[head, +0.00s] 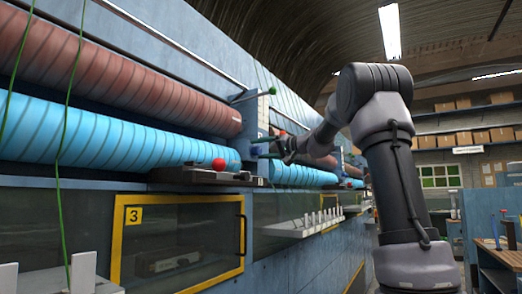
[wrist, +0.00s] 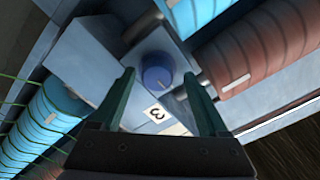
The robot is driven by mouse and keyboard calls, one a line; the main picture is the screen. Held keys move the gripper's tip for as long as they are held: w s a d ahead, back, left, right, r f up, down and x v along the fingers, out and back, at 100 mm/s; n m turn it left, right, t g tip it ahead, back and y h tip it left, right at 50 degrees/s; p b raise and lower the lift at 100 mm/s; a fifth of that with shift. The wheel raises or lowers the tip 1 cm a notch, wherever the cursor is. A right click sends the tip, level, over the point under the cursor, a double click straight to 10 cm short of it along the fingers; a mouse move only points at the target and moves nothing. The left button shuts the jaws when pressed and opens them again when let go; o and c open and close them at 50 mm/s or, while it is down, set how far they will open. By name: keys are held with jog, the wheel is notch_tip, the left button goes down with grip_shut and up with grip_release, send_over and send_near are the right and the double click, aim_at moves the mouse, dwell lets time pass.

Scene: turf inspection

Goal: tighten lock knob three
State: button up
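Lock knob three is a round blue knob (wrist: 157,72) on a grey-blue block, with a white "3" label (wrist: 157,115) just beside it in the wrist view. My gripper (wrist: 160,76) is open, its two dark green fingers spread on either side of the knob. A gap shows between the knob and each finger. How far the fingertips are from the knob in depth I cannot tell.
Red-brown (head: 120,80) and light-blue (head: 110,135) ribbed rollers run along the blue machine. A red ball (head: 218,163) sits on a dark ledge below them. A yellow-framed window marked 3 (head: 180,240) is lower down. Thin green strands hang at left.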

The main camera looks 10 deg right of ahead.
jog(key=shift+f, duration=0.15)
jog(key=shift+s+d, duration=0.2)
jog(key=shift+d, duration=0.1)
jog(key=v, duration=1)
jog(key=s+a+f+m+g+h, duration=0.1)
jog(key=s+a+f+g+h, duration=0.1)
jog(key=s+a+f, duration=0.35)
jog(key=s+a+f+m+g+h, duration=0.1)
jog(key=s+a+f+g+h, duration=0.15)
jog(key=s+f, duration=0.45)
jog(key=s+d+f+m+g+h, duration=0.1)
jog(key=s+f+h, duration=0.5)
jog(key=s+f, duration=0.9)
jog(key=s+d+m, duration=0.1)
jog(key=s, duration=0.2)
jog(key=shift+s+f, duration=0.35)
